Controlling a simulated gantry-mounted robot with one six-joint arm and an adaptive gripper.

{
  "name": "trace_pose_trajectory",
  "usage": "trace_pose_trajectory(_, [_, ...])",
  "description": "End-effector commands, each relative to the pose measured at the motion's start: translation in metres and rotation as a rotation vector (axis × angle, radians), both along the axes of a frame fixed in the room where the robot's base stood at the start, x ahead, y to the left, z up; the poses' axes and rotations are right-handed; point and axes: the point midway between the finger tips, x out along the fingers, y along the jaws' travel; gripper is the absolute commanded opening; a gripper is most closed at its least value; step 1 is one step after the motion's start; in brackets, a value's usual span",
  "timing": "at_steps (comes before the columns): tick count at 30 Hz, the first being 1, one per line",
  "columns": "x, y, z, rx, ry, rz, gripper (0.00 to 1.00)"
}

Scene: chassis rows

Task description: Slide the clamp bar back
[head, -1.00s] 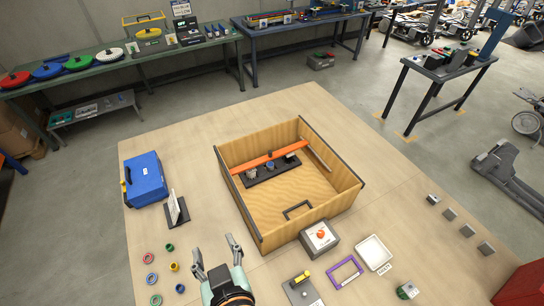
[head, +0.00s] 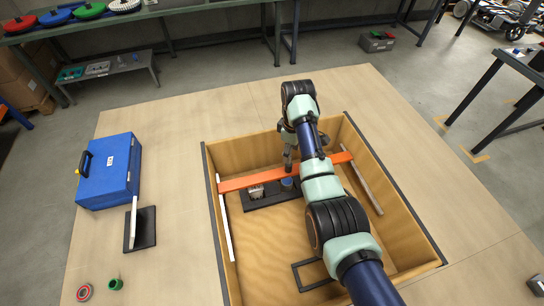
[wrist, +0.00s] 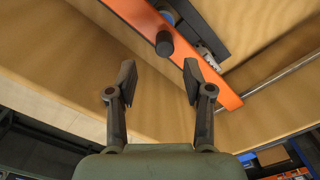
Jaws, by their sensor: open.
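The orange clamp bar (head: 250,181) lies across the wooden box, between its side walls and nearer the back. In the wrist view the clamp bar (wrist: 222,92) runs diagonally, with a dark round knob (wrist: 165,44) standing on it. My gripper (head: 289,165) is over the box at the bar, pointing down. In the wrist view my gripper (wrist: 158,80) is open and empty. The knob shows just beyond the gap between the fingertips; I see no contact. My arm hides part of the bar in the head view.
The wooden box (head: 215,262) has side rails (head: 362,186). A dark tray (head: 262,203) with small parts lies under the bar. A dark handle-shaped frame (head: 297,276) is at the front of the box. A blue case (head: 108,172) stands left on the table.

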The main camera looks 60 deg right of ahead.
Motion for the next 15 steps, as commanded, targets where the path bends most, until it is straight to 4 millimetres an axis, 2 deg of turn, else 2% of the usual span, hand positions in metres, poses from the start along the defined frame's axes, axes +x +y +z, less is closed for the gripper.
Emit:
trace_pose_trajectory(5, [0.0,0.002,-0.012,0.003,0.002,0.001,0.51])
trace_pose_trajectory(12, [0.001,0.002,-0.058,0.002,0.001,0.001,0.51])
trace_pose_trajectory(15, [0.001,0.002,-0.071,0.001,0.001,0.001,0.51])
